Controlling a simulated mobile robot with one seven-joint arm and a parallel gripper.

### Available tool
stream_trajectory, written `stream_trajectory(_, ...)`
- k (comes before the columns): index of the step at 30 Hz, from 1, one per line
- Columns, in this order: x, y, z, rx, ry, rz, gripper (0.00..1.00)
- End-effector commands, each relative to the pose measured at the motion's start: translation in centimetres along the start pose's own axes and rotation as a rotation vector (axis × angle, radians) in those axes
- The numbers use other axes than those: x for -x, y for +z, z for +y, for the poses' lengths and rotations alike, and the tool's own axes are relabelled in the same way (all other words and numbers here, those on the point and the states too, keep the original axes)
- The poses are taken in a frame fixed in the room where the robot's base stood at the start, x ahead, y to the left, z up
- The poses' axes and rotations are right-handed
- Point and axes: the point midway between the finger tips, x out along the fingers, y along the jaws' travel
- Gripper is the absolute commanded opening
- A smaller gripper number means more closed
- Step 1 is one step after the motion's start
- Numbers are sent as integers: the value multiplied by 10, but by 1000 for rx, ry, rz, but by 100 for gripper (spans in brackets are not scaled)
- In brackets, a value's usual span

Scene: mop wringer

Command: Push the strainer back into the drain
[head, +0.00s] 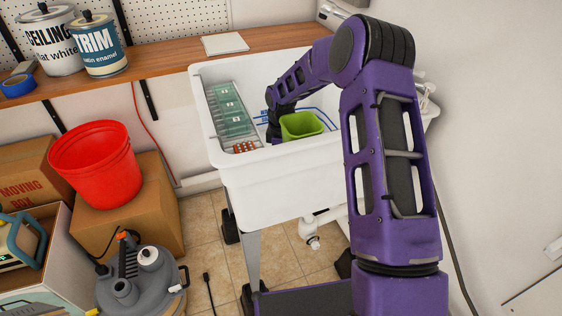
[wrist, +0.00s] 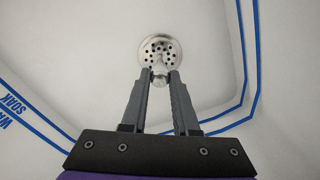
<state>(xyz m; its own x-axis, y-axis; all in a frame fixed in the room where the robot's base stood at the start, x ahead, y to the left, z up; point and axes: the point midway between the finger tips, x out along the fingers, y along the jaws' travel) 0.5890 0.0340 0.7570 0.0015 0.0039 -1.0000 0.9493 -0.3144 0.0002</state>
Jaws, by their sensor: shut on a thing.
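The strainer (wrist: 160,48) is a round metal disc with several dark holes and a small knob, over the drain at the sink bottom in the wrist view. My gripper (wrist: 160,76) is shut on the strainer's knob, the two grey fingertips closing in on it from either side. The drain itself is hidden beneath the strainer, and I cannot tell how deep the strainer sits. In the head view my arm reaches down into the white sink (head: 275,188). The strainer and fingertips are hidden there by the sink wall and the green container.
A green container (head: 302,126) stands in the sink close to my wrist. A wire rack (head: 222,103) with green-tinted items lies along the sink's left side. Blue tape lines (wrist: 243,60) mark the sink bottom, which is otherwise clear around the strainer.

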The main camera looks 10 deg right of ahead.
Motion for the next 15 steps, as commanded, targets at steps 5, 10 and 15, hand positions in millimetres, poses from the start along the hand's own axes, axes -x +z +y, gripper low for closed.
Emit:
stream_trajectory(5,-2,0,0,0,0,0,0)
stream_trajectory(10,-2,0,0,0,0,0,41)
stream_trajectory(15,-2,0,0,0,0,0,63)
